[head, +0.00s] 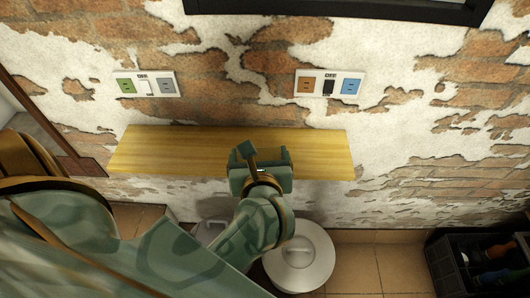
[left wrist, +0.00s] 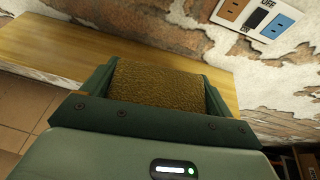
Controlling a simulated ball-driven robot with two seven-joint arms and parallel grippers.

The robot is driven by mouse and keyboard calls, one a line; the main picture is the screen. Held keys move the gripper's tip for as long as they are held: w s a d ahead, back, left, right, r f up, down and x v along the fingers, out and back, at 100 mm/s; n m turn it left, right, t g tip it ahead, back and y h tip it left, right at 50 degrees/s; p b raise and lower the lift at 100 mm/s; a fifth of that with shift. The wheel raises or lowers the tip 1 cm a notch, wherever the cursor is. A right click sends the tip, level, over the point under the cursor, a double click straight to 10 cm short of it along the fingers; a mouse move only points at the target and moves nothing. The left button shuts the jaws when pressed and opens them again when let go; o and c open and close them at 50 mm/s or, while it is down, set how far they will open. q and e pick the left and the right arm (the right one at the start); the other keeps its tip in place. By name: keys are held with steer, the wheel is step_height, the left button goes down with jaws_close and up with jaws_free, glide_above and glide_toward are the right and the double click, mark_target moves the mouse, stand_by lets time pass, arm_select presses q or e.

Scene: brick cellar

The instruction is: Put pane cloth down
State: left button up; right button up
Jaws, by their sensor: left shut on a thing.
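The pane cloth, a brown-gold textured pad, shows in the left wrist view (left wrist: 158,82) between the two green fingers of my left gripper. My left gripper (head: 262,154) is shut on it. In the head view this gripper is over the front right part of a yellow wooden wall shelf (head: 190,145), and the cloth is hidden by the gripper. The shelf also shows in the left wrist view (left wrist: 60,48), behind the cloth. I cannot tell whether the cloth touches the shelf. My right gripper is not in view.
Two switch panels, one at left (head: 146,84) and one at right (head: 330,87), are on the brick wall above the shelf. The shelf top looks bare on both sides of my gripper. A white round lidded bin (head: 308,262) and a dark crate of bottles (head: 447,272) stand below.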

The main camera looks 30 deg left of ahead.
arm_select(q)
steer(key=shift+s+a, duration=0.1)
steer(key=shift+a, duration=0.05)
steer(key=shift+w, duration=0.25)
steer(key=w+d+b+x, duration=0.1)
steer(key=x, duration=0.9)
steer(key=b, duration=0.2)
glide_above(265, 144)
steer(key=s+d, duration=0.2)
steer(key=s, duration=0.1)
step_height(265, 144, down, 5)
steer(key=shift+w+a+f, duration=0.1)
steer(key=shift+w+a, duration=0.05)
steer(key=f, duration=0.1)
steer(key=f+b, duration=0.1)
steer(key=f, duration=0.1)
steer(key=shift+w+a+f, duration=0.1)
steer(key=shift+w+a, duration=0.1)
steer(key=shift+w, duration=0.2)
steer(key=shift+f, duration=0.15)
